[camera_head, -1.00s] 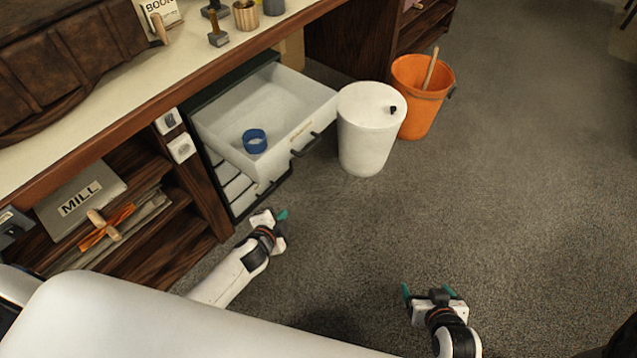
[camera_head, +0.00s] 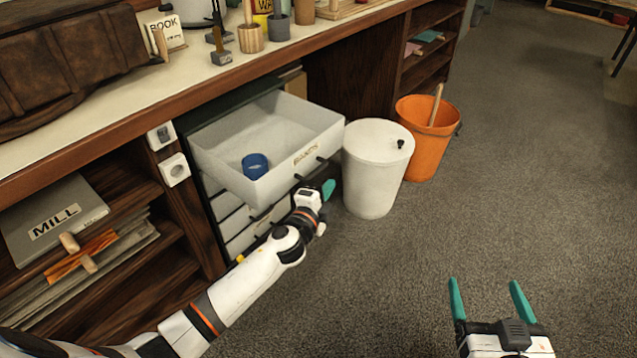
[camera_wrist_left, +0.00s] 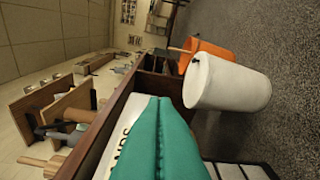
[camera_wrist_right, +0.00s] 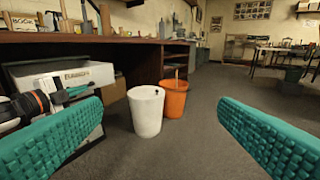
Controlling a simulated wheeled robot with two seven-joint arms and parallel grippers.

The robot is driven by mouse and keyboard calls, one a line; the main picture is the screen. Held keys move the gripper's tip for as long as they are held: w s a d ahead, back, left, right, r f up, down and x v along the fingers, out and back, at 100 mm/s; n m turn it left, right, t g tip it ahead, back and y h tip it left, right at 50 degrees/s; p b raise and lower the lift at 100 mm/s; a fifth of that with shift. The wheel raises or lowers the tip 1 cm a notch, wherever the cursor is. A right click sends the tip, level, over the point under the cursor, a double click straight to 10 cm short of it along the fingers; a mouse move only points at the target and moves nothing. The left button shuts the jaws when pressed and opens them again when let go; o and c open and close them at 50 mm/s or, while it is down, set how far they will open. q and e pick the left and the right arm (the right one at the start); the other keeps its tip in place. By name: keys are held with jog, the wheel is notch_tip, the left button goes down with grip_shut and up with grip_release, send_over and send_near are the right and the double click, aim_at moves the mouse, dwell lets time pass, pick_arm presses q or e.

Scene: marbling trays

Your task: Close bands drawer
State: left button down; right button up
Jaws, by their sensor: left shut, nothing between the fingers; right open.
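The bands drawer (camera_head: 235,150) is the open white top drawer of a small unit under the bench, pulled well out, with a "BANDS" label on its front. A blue ring-shaped item (camera_head: 255,166) lies inside it. My left gripper (camera_head: 328,189) is shut and empty, just in front of the drawer's front near its dark handle; I cannot tell whether it touches. In the left wrist view its teal fingers (camera_wrist_left: 160,140) are together and cover part of the labelled front. My right gripper (camera_head: 490,300) is open and empty over the floor at the lower right.
A white lidded bin (camera_head: 372,170) stands close to the drawer's right side, with an orange bucket (camera_head: 428,140) behind it. Lower drawers (camera_head: 240,220) of the unit are shut. A shelf with a "MILL" box (camera_head: 55,220) is at the left. The carpet at the right is clear.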

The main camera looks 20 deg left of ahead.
pick_arm(q)
jog(key=shift+w+a+f+b, duration=0.25)
jog(key=shift+w+a+b, duration=0.05)
jog(key=shift+w+a, duration=0.55)
jog(key=shift+w+a+f+b, duration=0.25)
jog(key=shift+w+a+b, duration=0.05)
jog(key=shift+w+a, duration=0.55)
pick_arm(e)
jog(key=shift+a+r+t+y, duration=0.2)
jog(key=shift+r+t, duration=0.5)
jog(key=shift+r, duration=0.25)
jog(key=shift+a+r+t+y, duration=0.2)
jog(key=shift+r+t, duration=0.5)
jog(key=shift+r, duration=0.25)
jog(key=shift+a+r+t+y, duration=0.1)
jog(key=shift+r+t+y, duration=0.1)
jog(key=shift+r+t, duration=0.65)
pick_arm(q)
jog(key=shift+a, duration=0.1)
pick_arm(e)
jog(key=shift+r, duration=0.1)
